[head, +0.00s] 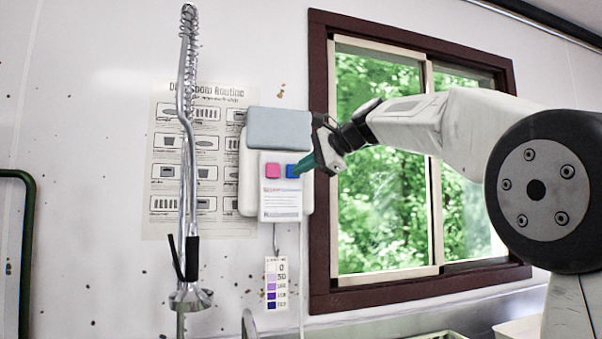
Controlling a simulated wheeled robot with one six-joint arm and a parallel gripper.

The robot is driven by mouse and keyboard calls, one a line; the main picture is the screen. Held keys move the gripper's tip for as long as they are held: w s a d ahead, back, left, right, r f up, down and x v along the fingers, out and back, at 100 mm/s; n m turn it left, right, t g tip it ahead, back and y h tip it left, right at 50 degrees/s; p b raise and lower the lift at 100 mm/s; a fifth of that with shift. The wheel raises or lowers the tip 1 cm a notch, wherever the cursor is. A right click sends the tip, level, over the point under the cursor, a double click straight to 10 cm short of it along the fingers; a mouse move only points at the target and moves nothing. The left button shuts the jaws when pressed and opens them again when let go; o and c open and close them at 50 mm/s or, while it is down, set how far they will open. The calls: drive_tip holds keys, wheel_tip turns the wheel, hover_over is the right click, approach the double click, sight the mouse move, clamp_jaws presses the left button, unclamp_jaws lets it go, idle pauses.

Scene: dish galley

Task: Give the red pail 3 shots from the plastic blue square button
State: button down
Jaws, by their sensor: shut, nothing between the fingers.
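A white dispenser (247,180) with a grey top is fixed to the wall, left of the window. The red pail is not in view.
A spring-hose tap (188,150) hangs in front of a poster (160,215) on the left. A purple colour chart (277,283) hangs below the dispenser. The framed window (318,230) is behind my arm. A pale green rack edge (440,336) and a whitish bin (520,328) show at the bottom.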

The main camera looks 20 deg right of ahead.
idle(0.8)
drive_tip(key=shift+w, duration=0.4)
drive_tip(key=shift+w, duration=0.65)
idle(1.2)
drive_tip(key=shift+s, duration=1.05)
drive_tip(key=shift+w, duration=0.1)
drive_tip(key=shift+w, duration=0.3)
